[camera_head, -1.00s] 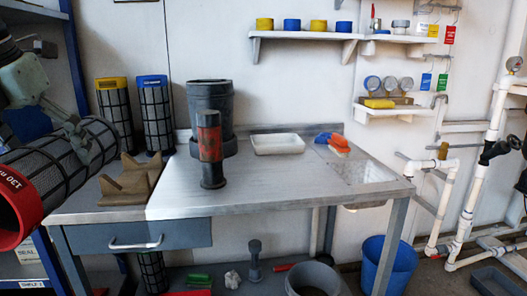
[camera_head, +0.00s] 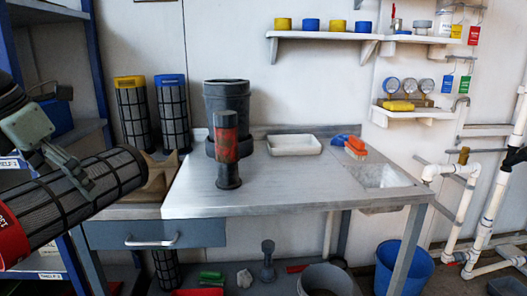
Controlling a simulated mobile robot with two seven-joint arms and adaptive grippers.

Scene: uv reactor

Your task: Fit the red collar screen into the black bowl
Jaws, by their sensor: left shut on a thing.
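The red collar screen (camera_head: 85,193) is a dark mesh cylinder in a black frame, lying tilted at the left of the head view. Its red collar (camera_head: 12,238) points to the lower left and is cut by the picture edge. My right gripper is not in view.
A yellow-collared screen (camera_head: 132,113) and a blue-collared screen (camera_head: 172,115) stand behind a brown cradle (camera_head: 160,177) on the bench (camera_head: 290,190). A white tray (camera_head: 294,145), an orange brush (camera_head: 355,147) and a sink (camera_head: 383,176) lie right. The bench's middle front is clear.

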